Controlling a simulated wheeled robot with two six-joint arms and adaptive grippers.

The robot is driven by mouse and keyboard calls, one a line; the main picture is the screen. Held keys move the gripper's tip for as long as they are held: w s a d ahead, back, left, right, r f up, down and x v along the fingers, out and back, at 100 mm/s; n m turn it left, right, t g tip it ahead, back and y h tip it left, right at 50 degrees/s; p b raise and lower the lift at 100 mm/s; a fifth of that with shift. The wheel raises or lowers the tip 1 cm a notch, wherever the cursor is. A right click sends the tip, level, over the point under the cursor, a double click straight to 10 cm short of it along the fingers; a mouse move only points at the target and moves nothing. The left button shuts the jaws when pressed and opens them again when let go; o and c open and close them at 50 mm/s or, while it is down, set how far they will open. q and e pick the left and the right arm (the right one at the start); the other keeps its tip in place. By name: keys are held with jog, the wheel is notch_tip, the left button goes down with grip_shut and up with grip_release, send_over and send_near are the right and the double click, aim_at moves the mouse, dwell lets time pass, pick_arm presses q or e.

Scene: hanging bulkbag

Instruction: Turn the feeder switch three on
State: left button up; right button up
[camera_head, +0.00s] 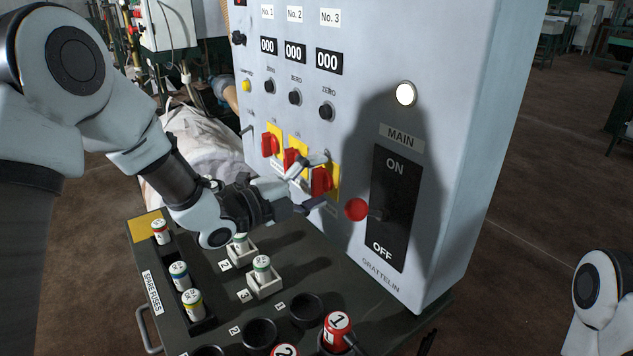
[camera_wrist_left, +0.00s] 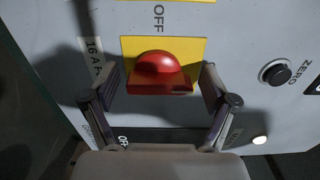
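Feeder switch three is the red knob (camera_head: 321,180) on a yellow plate, the rightmost of the three red feeder switches on the grey cabinet. My left gripper (camera_head: 314,183) is at this knob, with one finger above it and one below it in the head view. In the left wrist view the red knob (camera_wrist_left: 158,72) sits between the two fingers (camera_wrist_left: 160,90), with a gap on each side. The gripper is open. An OFF label shows by the plate in the wrist view. My right gripper is out of view.
Switches one (camera_head: 269,144) and two (camera_head: 291,159) are close to the left. The MAIN lever with its red ball (camera_head: 357,209) is close to the right. Below stands a dark fuse bench (camera_head: 300,270) with fuses and sockets. A round lamp (camera_head: 406,94) is lit.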

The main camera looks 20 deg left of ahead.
pick_arm(q)
jog(key=shift+s+a, duration=0.1)
jog(key=shift+s, duration=0.05)
jog(key=v, duration=1.1)
jog(key=shift+s+a, duration=0.25)
jog(key=shift+s, duration=0.05)
